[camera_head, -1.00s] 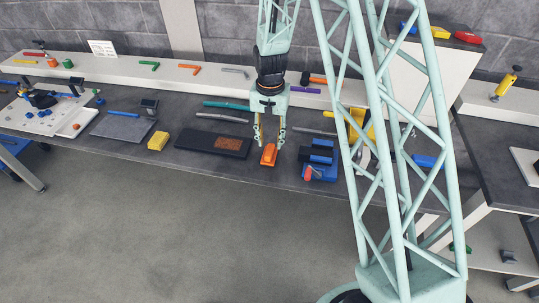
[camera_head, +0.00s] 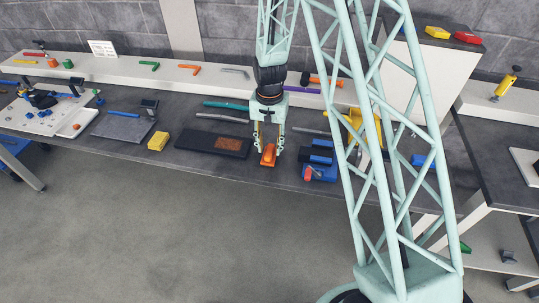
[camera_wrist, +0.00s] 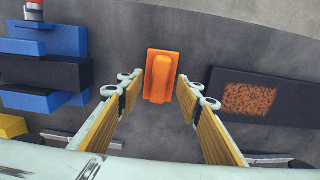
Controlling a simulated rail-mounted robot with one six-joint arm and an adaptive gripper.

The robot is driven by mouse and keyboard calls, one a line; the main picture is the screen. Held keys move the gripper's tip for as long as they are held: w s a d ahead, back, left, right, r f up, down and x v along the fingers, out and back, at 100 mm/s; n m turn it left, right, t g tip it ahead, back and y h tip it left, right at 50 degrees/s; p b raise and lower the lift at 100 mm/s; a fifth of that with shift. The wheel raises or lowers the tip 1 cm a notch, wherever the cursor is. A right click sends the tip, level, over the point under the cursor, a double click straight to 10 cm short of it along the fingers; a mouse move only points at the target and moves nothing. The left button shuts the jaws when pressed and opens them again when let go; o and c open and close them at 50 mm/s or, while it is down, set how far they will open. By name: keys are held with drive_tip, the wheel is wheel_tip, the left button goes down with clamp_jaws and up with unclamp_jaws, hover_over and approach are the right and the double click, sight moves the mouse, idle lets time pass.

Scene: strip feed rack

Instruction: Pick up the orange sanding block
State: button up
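The orange sanding block (camera_head: 268,156) lies on the dark workbench near its front edge. It also shows in the wrist view (camera_wrist: 161,76), lying flat with a raised grip on top. My gripper (camera_head: 269,147) is just above and around the block in the head view. In the wrist view my gripper (camera_wrist: 159,98) is open, with its two yellow-padded fingers to either side of the block's near end. Dark gaps show between the block and both fingers. Whether the fingertips reach down to the block's height is hard to tell.
A black tray with a brown patch (camera_head: 202,142) lies left of the block. A blue and black vise-like fixture (camera_head: 320,160) stands close to the right. A yellow block (camera_head: 158,141) sits further left. Grey and teal tools lie behind, toward the white shelf (camera_head: 130,66).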

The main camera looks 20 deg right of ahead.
drive_tip(key=shift+f, duration=1.15)
drive_tip(key=c, duration=1)
